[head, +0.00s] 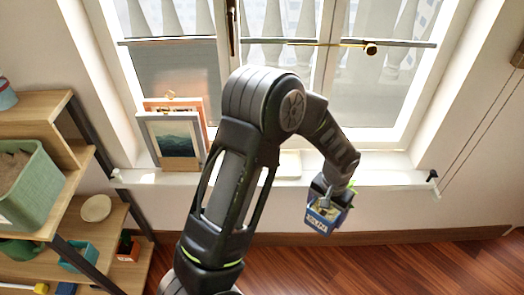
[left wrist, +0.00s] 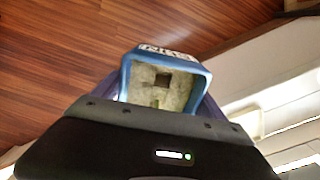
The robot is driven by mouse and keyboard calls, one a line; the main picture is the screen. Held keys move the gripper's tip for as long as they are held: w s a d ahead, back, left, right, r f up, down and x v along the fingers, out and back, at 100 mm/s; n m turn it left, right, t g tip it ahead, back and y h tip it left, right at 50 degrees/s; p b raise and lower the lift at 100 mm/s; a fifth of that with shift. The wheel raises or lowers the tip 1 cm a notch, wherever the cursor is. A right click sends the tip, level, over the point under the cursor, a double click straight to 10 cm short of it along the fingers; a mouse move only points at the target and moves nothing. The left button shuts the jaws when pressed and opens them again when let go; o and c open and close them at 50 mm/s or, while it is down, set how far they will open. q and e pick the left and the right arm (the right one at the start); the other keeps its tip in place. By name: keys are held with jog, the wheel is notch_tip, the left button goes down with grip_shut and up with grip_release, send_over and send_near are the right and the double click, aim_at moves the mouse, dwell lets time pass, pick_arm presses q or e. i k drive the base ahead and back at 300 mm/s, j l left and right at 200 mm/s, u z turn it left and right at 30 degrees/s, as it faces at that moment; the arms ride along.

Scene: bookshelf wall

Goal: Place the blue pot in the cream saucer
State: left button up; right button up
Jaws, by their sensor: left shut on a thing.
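My left gripper (head: 335,188) is shut on the blue pot (head: 320,221), which carries a pale lettered label. It holds the pot in the air in front of the window sill, above the floor. In the left wrist view the pot (left wrist: 165,54) is beyond the gripper body, with a pale speckled face and a dark square toward me; the fingertips are mostly hidden. A cream, low, flat-looking piece (head: 288,164) sits on the sill, partly behind my arm. A round cream dish (head: 95,208) lies on the left shelf. I cannot tell which is the cream saucer. My right gripper is not seen.
The window sill (head: 395,178) is bare right of the pot. Framed pictures (head: 174,138) stand on its left part. The left shelf holds a green planter (head: 28,185) and a teal container (head: 78,257). The wooden floor (head: 420,265) is clear.

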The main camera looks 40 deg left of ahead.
aim_at(284, 165)
jog(key=i+l+u, duration=0.7)
jog(key=l, duration=0.25)
jog(key=i+j, duration=0.4)
jog(key=j, duration=0.05)
